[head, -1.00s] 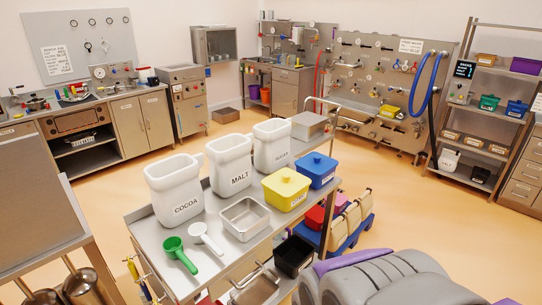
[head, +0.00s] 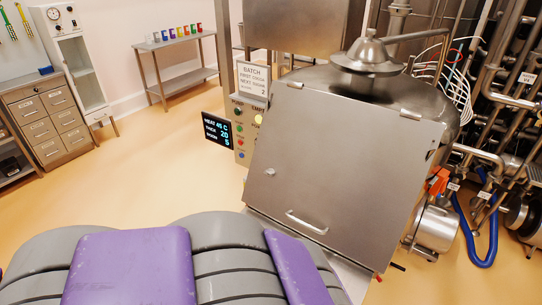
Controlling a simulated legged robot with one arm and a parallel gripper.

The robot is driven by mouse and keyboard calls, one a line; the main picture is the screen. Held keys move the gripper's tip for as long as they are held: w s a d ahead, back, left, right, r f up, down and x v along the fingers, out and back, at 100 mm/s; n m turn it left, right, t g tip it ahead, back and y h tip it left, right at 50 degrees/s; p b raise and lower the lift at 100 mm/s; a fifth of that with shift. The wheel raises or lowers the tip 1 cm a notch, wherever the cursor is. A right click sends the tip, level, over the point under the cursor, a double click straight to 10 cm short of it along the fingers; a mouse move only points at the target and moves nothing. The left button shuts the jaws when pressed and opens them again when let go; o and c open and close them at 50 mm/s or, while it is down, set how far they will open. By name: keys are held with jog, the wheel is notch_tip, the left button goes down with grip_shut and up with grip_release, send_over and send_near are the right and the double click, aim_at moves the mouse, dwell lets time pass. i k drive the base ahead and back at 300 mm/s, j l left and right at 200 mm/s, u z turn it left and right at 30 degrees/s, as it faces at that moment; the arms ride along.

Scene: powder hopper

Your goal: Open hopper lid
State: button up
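A large flat steel panel (head: 345,165), which looks like the hopper lid, fills the middle right of the head view. It slopes down toward me, with hinges along its top edge and a bar handle (head: 306,222) near its lower edge. It appears shut over what is behind it. Grey and purple parts of my own body cross the bottom of the view. My gripper does not show.
A rounded steel vessel (head: 440,88) with a conical top stands behind the panel, and pipework crowds the right. A display (head: 217,131) and button panel stand to its left. A blue hose (head: 473,240) lies on the right floor. Open floor (head: 165,165) lies left.

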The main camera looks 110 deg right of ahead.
aim_at(350, 175)
jog(key=z, duration=3.9)
jog(key=j+z, duration=0.1)
jog(key=z, duration=0.25)
jog(key=i+j, duration=0.15)
jog(key=j, duration=0.15)
jog(key=i+j, duration=0.1)
jog(key=j, duration=0.2)
jog(key=u, duration=0.05)
